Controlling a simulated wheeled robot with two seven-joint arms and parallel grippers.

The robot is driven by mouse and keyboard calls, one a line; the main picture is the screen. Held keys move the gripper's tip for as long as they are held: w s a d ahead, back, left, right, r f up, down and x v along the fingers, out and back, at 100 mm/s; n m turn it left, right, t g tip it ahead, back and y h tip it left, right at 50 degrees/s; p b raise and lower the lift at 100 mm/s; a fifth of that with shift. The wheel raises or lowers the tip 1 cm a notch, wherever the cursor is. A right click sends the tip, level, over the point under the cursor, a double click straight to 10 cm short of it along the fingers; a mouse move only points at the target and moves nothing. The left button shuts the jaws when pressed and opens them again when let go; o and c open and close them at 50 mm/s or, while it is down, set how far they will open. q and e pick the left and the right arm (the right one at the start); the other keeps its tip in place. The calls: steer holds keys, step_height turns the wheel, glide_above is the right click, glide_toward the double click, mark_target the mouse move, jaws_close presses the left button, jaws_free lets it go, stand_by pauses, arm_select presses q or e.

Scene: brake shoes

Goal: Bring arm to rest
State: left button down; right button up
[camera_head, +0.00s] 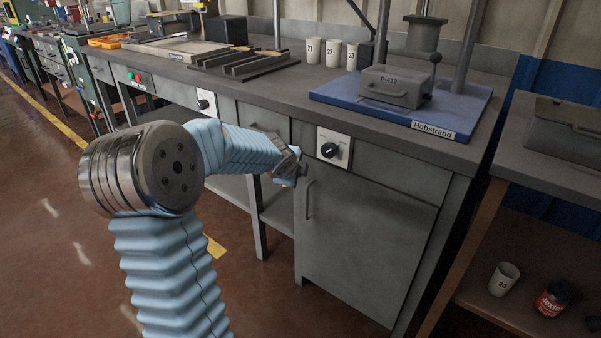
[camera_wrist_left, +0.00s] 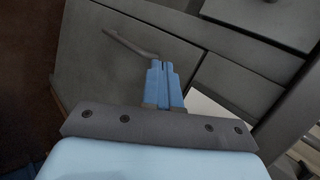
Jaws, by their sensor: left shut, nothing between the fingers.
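My left arm comes in from the lower left, with a light blue sleeve. My left gripper (camera_head: 299,171) is at the front of the grey workbench (camera_head: 330,107), by the upper left corner of a grey cabinet door (camera_head: 365,230). The door looks closed. Its bar handle (camera_head: 308,199) is just below the gripper. In the left wrist view the two blue fingers (camera_wrist_left: 163,84) are together with nothing between them, and the handle (camera_wrist_left: 133,46) lies beyond them to the left. I cannot tell whether fingers and handle touch. My right gripper is out of view.
A blue base plate (camera_head: 405,112) with a press and grey box (camera_head: 394,87) stands on the bench. Several white cups (camera_head: 333,53) stand behind. A black knob (camera_head: 330,150) sits right of the gripper. A side shelf (camera_head: 510,270) holds a cup and can. Floor at left is clear.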

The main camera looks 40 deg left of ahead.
arm_select(q)
steer(key=s+r+p, duration=0.1)
steer(key=s+r, duration=0.4)
steer(key=w+d+f+n+g+h, duration=0.25)
steer(key=d+f+n+h, duration=0.25)
steer(key=d+f, duration=1.55)
steer(key=s+d+f+n+g+h, duration=0.1)
steer(key=s+d+f+n, duration=0.15)
steer(key=d+f, duration=0.2)
steer(key=s+d+f+n+g+h, duration=0.1)
steer(key=s+d+f+g, duration=0.1)
steer(key=s+d+f, duration=0.3)
steer(key=s+d+f+n+g+h, duration=0.1)
steer(key=s+d+f+n, duration=0.5)
steer(key=s, duration=0.6)
step_height(320, 180, down, 4)
steer(key=shift+d+r+g, duration=0.2)
steer(key=shift+d+g, duration=0.55)
steer(key=shift+d, duration=0.3)
steer(key=shift+s, duration=0.1)
